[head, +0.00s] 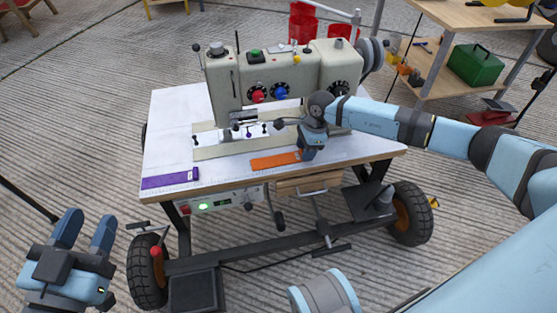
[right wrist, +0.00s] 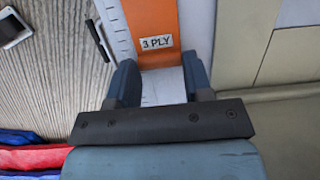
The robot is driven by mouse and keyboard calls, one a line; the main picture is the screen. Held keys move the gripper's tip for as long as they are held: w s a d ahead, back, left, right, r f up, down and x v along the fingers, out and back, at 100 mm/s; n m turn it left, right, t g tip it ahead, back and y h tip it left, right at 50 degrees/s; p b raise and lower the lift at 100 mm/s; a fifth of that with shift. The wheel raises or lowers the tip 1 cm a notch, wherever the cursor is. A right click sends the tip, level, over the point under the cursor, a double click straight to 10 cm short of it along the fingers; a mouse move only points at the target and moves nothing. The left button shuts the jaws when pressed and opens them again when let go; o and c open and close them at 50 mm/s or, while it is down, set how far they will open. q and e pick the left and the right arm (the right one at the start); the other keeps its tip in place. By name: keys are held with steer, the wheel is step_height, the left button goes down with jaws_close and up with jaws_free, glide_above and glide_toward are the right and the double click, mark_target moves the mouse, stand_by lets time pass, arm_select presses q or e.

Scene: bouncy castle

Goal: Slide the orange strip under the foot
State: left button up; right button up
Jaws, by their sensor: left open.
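The orange strip (head: 274,161) lies flat on the white table near its front edge. In the right wrist view the strip (right wrist: 150,18) shows its "3 PLY" label end. My right gripper (head: 308,153) is low over the strip's right end. In the right wrist view the right gripper's (right wrist: 160,75) fingers stand apart on either side of that end; whether they touch it I cannot tell. The sewing machine's foot (head: 243,121) is at the left of the machine, behind and left of the strip. My left gripper (head: 85,232) is open and empty, off the table's left front.
The cream sewing machine (head: 225,80) stands on the wheeled white table (head: 175,130). A purple strip (head: 170,179) lies at the table's front left corner. A wooden drawer (head: 308,182) hangs below the front edge. A shelf with a green box (head: 475,66) stands behind right.

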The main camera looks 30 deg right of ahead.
steer(key=shift+r, duration=0.2)
stand_by(0.4)
steer(key=shift+r+p, duration=0.85)
steer(key=shift+r, duration=0.1)
steer(key=shift+r+p, duration=1.45)
steer(key=shift+r, duration=0.55)
